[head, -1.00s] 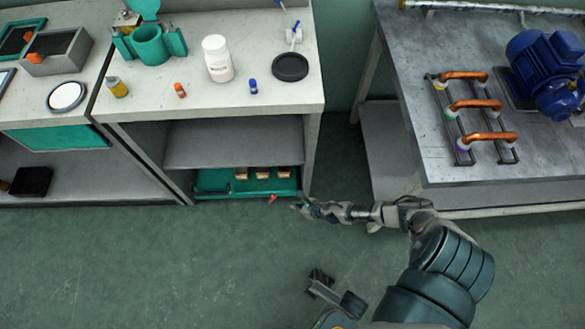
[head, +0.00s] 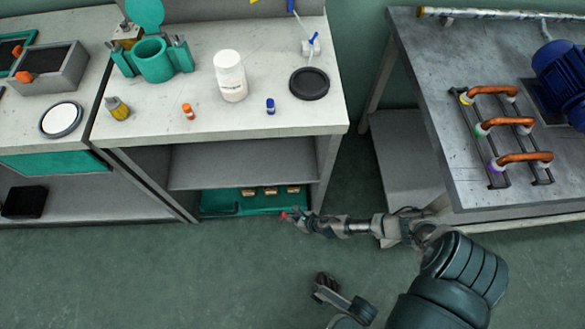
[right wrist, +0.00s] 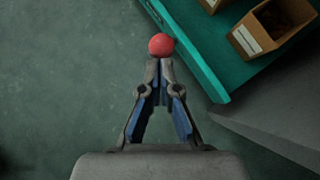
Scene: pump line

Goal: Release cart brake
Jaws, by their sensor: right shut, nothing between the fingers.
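A low teal cart (head: 222,207) stands under the white-topped bench, with small boxes on it. A red ball knob (head: 283,215) sits at the cart's front edge. In the right wrist view the red knob (right wrist: 161,45) is right at the fingertips, beside the teal cart rim (right wrist: 205,72). My right gripper (head: 291,216) reaches in from the right, low above the floor. Its fingers (right wrist: 160,62) are shut with their tips together, and the knob lies just beyond them, not between them. I cannot tell whether the tips touch it.
The bench (head: 205,125) above the cart holds a white bottle (head: 230,76), a black disc (head: 309,84) and a teal holder (head: 153,60). A grey table (head: 440,110) with copper pipes (head: 494,127) and a blue motor stands right. The floor (head: 120,280) in front is clear.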

